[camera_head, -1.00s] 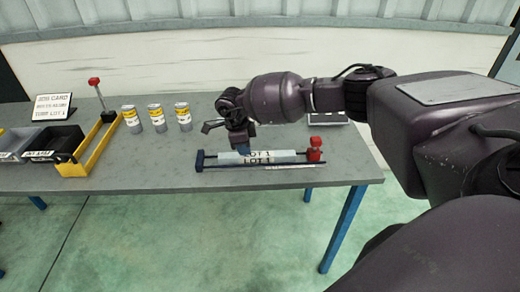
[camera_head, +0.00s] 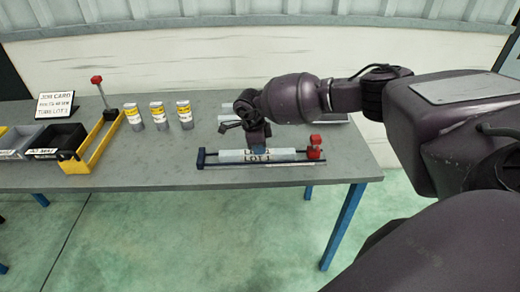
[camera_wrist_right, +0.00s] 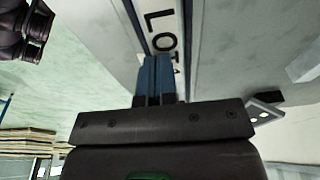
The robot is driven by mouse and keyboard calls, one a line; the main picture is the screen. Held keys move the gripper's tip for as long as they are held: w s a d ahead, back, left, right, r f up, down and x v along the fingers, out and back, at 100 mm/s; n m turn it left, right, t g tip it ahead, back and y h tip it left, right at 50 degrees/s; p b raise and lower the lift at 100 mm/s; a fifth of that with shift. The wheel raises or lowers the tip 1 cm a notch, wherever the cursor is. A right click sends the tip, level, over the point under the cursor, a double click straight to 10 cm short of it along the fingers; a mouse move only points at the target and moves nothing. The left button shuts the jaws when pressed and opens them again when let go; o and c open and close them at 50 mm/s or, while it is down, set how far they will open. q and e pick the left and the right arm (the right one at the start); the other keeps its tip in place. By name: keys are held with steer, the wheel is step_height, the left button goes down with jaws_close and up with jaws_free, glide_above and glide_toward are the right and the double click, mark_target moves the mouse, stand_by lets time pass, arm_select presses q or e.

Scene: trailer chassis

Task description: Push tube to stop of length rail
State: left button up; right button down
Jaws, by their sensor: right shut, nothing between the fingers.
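A pale grey tube (camera_head: 232,156) marked LOT 1 lies along the length rail (camera_head: 240,166) near the table's front edge. A dark blue end block (camera_head: 201,158) stands at the rail's left end and a red-knobbed piece (camera_head: 314,147) at its right end. Gaps show between the tube and both end pieces. My right gripper (camera_head: 258,148) is shut and empty, pointing down at the tube right of its middle, hiding part of the lettering. In the right wrist view its blue fingers (camera_wrist_right: 155,76) are together by the lettered tube (camera_wrist_right: 163,25); contact is unclear. My left gripper is not in view.
Several yellow-banded cans (camera_head: 158,115) stand behind and left of the rail. A yellow frame (camera_head: 98,140) with a red-topped post and dark bins (camera_head: 58,143) are farther left, with a job card (camera_head: 56,105) behind. Clear table lies between the yellow frame and the rail.

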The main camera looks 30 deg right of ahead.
mark_target(245, 155)
steer(key=a, duration=0.1)
steer(key=w+a+f+b, duration=0.1)
steer(key=a, duration=0.2)
steer(key=shift+w+a+f, duration=0.1)
steer(key=shift+w+f, duration=0.2)
steer(key=shift+w, duration=0.05)
steer(key=shift+w+a, duration=0.1)
steer(key=shift+a, duration=0.15)
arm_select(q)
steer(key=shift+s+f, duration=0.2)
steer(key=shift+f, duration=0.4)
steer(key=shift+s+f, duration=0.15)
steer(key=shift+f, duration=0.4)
arm_select(e)
steer(key=shift+d+r, duration=0.1)
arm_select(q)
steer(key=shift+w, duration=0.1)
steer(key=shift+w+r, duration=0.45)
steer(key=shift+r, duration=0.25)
arm_select(e)
steer(key=shift+w+r, duration=0.25)
steer(key=shift+r, duration=0.6)
